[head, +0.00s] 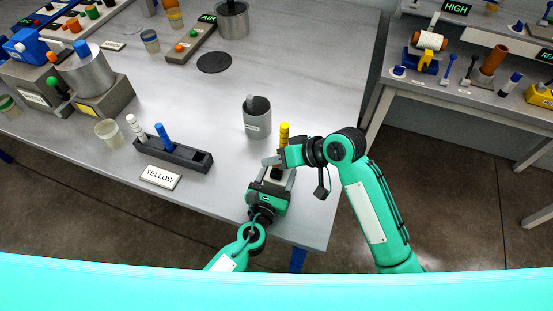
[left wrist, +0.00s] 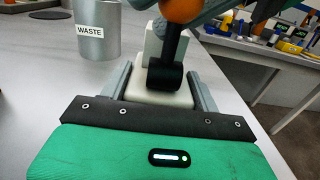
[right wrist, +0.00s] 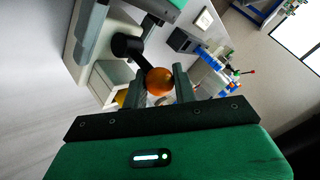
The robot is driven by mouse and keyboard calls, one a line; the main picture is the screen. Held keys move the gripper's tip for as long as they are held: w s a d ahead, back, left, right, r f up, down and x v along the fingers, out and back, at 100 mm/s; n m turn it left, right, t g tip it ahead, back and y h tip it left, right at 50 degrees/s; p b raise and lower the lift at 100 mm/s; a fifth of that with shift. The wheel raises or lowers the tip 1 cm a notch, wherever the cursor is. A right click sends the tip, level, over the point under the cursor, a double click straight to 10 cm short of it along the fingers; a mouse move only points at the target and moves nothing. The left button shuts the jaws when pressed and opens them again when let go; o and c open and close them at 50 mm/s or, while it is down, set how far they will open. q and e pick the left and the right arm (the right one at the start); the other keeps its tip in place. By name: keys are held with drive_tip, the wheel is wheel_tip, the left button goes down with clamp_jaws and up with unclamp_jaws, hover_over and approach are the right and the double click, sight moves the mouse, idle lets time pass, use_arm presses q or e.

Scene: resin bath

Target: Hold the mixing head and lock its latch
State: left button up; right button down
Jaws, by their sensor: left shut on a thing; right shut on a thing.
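The mixing head (left wrist: 150,94) is a cream block, held between the two fingers of my left gripper (head: 270,186) near the table's front edge. Its latch is a black lever (left wrist: 168,50) rising from a thick black pivot and ending in an orange ball knob (right wrist: 160,82). In the right wrist view the knob sits between the fingertips of my right gripper (head: 275,160), which is shut on it. In the head view my grippers hide most of the head and the knob. A yellow cylinder (head: 284,130) stands just behind; I cannot tell whether it joins the head.
A grey cup marked WASTE (head: 257,118) stands close behind the grippers. A dark rack (head: 174,153) with a blue and a white stick is to the left, near a YELLOW sign (head: 160,178). Beyond the table's right edge is a gap, then a second bench (head: 470,100).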

drive_tip(key=shift+s+f, duration=0.1)
drive_tip(key=shift+f, duration=0.1)
drive_tip(key=c, duration=1.1)
unclamp_jaws()
drive_tip(key=shift+c, duration=0.2)
drive_tip(key=shift+r, duration=0.1)
drive_tip(key=shift+d+r, duration=0.1)
drive_tip(key=shift+d+r, duration=0.2)
drive_tip(key=shift+d, duration=0.05)
drive_tip(key=v, duration=1.1)
use_arm(q)
drive_tip(key=o, duration=1.3)
